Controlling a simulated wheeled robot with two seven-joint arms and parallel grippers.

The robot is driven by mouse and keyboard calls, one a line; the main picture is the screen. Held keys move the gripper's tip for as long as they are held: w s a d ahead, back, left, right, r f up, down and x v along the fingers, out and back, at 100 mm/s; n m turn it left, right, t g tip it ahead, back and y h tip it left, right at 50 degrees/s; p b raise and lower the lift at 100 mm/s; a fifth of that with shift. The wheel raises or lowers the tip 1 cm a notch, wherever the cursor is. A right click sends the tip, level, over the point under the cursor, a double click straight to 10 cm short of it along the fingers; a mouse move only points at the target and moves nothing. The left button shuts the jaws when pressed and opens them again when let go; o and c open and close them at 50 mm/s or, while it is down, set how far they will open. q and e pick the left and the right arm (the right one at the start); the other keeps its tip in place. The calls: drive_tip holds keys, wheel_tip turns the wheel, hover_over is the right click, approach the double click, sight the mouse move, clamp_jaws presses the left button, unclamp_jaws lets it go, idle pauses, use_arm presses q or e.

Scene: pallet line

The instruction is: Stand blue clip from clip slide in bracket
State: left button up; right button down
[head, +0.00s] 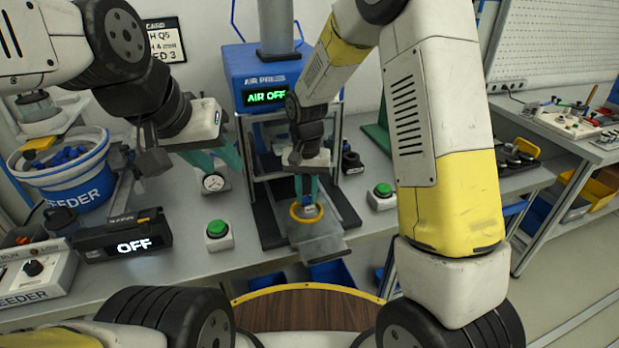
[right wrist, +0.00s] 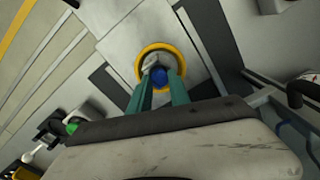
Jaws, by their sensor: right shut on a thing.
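My right gripper (head: 307,207) points down at a yellow ring-shaped bracket (head: 294,214) on the grey plate in front of the air press. In the right wrist view the gripper's teal fingers (right wrist: 161,82) are shut on a small blue clip (right wrist: 159,75), inside the outline of the yellow ring (right wrist: 140,69). The fingers hide part of the clip, and I cannot tell whether it touches the bracket. My left gripper (head: 215,168) hangs over the left of the bench, fingers apart and empty, near a round gauge.
A blue feeder bucket (head: 70,185) with blue parts stands at left, behind a black box reading OFF (head: 125,238). The blue press (head: 265,80) reads AIR OFF. Green buttons (head: 217,229) (head: 383,190) stand either side. A second bench is at right.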

sight(306, 198)
drive_tip(key=c, duration=1.2)
unclamp_jaws()
drive_tip(key=shift+f, duration=0.1)
wheel_tip(306, 198, up, 12)
drive_tip(key=s+d+r+t+y, duration=0.2)
drive_tip(key=s+d+r+t, duration=0.1)
drive_tip(key=s+d+r, duration=0.65)
drive_tip(key=s+d+r+n+t, duration=0.1)
drive_tip(key=s+d+t, duration=0.2)
drive_tip(key=s, duration=0.7)
drive_tip(key=shift+s+d+r+n, duration=0.15)
drive_tip(key=shift+d+r+n, duration=0.2)
drive_tip(key=shift+d, duration=0.45)
